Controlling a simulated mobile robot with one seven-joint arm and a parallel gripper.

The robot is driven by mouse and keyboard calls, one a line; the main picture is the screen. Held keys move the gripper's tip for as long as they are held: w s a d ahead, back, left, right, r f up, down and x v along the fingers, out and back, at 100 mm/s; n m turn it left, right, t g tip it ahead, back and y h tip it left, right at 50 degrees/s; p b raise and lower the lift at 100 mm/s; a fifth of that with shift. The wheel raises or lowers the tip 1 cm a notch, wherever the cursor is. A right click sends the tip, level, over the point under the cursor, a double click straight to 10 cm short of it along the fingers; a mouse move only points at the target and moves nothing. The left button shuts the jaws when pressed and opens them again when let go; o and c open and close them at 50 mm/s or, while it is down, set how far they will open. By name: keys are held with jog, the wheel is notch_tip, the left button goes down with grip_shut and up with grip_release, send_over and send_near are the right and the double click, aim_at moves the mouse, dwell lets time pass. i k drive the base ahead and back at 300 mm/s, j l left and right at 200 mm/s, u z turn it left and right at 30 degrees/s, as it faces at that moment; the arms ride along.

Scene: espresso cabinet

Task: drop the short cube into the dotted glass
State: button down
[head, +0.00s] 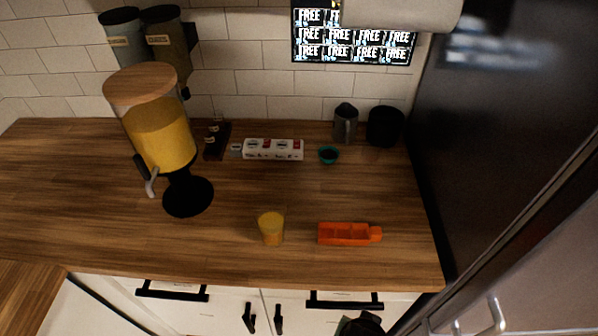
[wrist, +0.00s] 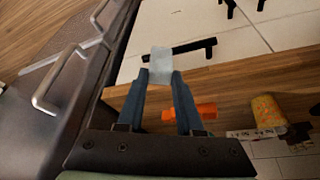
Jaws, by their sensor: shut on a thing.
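In the wrist view my gripper (wrist: 160,74) is shut on a pale, translucent cube (wrist: 160,60), held between its blue fingertips. The yellow dotted glass (head: 271,228) stands upright near the counter's front edge. It also shows at the right of the wrist view (wrist: 268,111), apart from my gripper. I cannot tell what is inside the glass.
A drink dispenser (head: 160,130) stands at the counter's left. A labelled white box (head: 273,149), a small teal bowl (head: 328,155), a grey pitcher (head: 346,123) and a black container (head: 384,127) stand at the back. A dark fridge (head: 490,130) bounds the right side. The counter's middle is clear.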

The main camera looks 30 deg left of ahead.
aim_at(269, 226)
jog(key=i+j+z, duration=0.1)
jog(key=j+z, duration=0.25)
jog(key=z, duration=0.15)
jog(key=j+z, duration=0.45)
jog(key=l, duration=0.1)
